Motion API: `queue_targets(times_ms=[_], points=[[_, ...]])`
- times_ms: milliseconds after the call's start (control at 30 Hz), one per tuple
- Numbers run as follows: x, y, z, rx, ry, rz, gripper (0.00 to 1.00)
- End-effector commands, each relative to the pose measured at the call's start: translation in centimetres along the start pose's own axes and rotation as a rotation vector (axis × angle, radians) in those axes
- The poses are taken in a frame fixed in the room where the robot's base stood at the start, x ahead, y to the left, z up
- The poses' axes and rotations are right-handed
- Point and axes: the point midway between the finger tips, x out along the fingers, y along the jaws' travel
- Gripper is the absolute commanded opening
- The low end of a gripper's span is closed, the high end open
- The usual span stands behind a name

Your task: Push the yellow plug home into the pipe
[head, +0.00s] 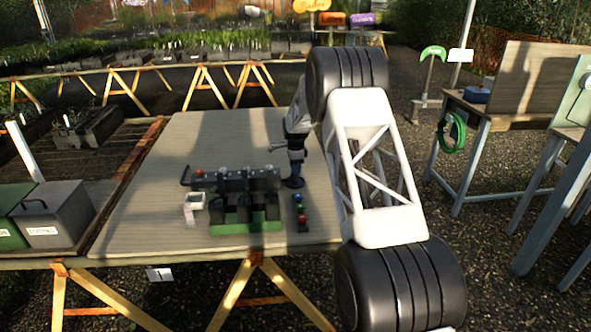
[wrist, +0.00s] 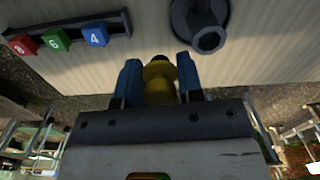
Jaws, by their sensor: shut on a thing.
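The yellow plug (wrist: 158,82) is between the two blue fingers of my gripper (wrist: 160,86) in the wrist view. My gripper is shut on it, and a dark tip shows at the plug's far end. The dark grey pipe (wrist: 207,38) stands on a round flange, its open end facing the camera, up and to the right of the plug. The plug and the pipe's mouth look apart in that view. In the head view my gripper (head: 296,143) is above the dark pipe (head: 293,182) at the table's right part; the plug cannot be made out there.
A dark strip with red, green and blue numbered blocks (wrist: 57,40) lies near the pipe. A dark rack with green parts (head: 235,205) stands left of the pipe on the table (head: 150,185). A small white object (head: 193,207) is beside the rack. The table's back left is clear.

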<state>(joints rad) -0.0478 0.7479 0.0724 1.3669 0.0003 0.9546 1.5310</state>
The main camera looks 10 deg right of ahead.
Motion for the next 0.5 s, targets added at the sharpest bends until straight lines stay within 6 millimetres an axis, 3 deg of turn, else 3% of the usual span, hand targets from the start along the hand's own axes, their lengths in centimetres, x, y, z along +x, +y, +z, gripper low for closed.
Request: queue_targets(times_ms=[500], points=[[-0.1,-2.3,-0.4,-0.559,0.0,0.0,0.07]])
